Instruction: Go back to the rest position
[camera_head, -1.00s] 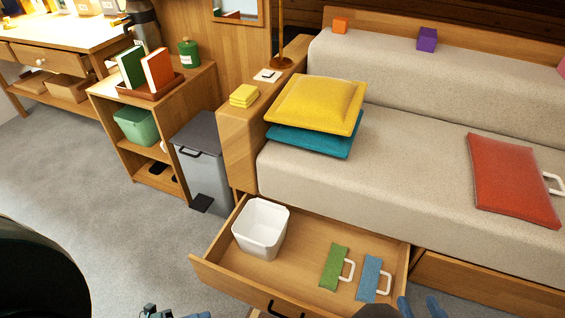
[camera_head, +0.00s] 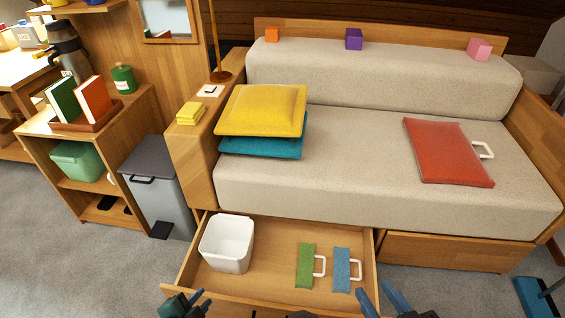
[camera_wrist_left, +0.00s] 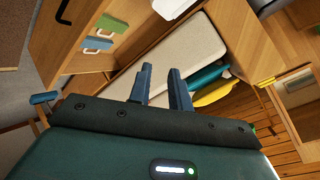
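My left gripper (camera_head: 201,301) is at the bottom edge of the head view, in front of the open drawer. Its two fingers (camera_wrist_left: 161,86) stand apart with nothing between them in the left wrist view. My right gripper (camera_head: 382,297) is at the bottom edge, to the right of the drawer's front corner. Its blue fingers are spread and I see nothing between them. Most of both arms lies outside the head view.
The drawer (camera_head: 270,283) stands open below the sofa (camera_head: 330,190). It holds a white bin (camera_head: 228,245), a green handled block (camera_head: 305,266) and a blue one (camera_head: 341,270). Yellow (camera_head: 262,108) and teal (camera_head: 262,148) cushions and a red handled cushion (camera_head: 446,152) lie on the sofa.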

